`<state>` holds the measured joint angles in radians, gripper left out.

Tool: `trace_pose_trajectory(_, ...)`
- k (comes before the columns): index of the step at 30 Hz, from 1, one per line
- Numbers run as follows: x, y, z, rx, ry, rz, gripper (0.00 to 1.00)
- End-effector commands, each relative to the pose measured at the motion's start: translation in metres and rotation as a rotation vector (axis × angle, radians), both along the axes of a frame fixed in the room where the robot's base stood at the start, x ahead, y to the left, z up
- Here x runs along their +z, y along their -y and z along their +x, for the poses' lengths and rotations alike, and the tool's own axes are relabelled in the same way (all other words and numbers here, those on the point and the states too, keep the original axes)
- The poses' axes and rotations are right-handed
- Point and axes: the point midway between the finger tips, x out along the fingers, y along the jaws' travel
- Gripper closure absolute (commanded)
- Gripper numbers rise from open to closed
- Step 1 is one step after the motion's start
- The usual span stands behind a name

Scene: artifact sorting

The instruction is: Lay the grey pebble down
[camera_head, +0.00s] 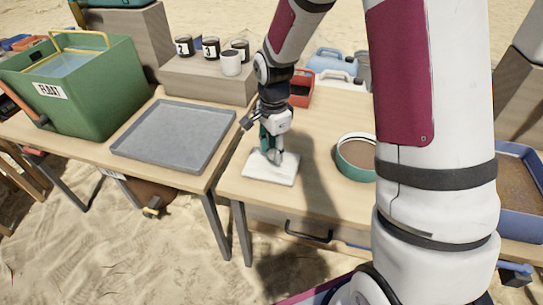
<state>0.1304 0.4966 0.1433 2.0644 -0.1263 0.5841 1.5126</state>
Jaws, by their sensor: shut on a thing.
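My gripper (271,157) points down over a white pad (287,178) near the front left corner of the right-hand table. Its fingers are shut on a small grey thing, which looks like the grey pebble (277,158). It is low over the pad; I cannot tell whether the pebble touches it. The fingers partly hide the pebble, and its outline is too small to make out clearly.
A grey tray (125,155) and a green "FLOAT" tub (85,115) are on the left table. A round sieve-like bowl (343,172) stands right of the pad. Numbered black cups (210,47) and a white cup (231,64) stand on a block behind. A red box (302,92) is behind my gripper.

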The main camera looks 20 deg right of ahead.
Motion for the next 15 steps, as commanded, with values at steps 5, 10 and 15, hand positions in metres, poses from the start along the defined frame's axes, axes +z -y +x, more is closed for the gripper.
trace_pose_trajectory(5,-0.003,0.0,0.01,0.0,-0.001,0.001,0.89)
trace_pose_trajectory(10,-0.023,0.0,0.009,0.001,-0.004,0.0,0.89)
trace_pose_trajectory(15,-0.037,0.0,0.009,0.001,-0.001,0.001,0.89)
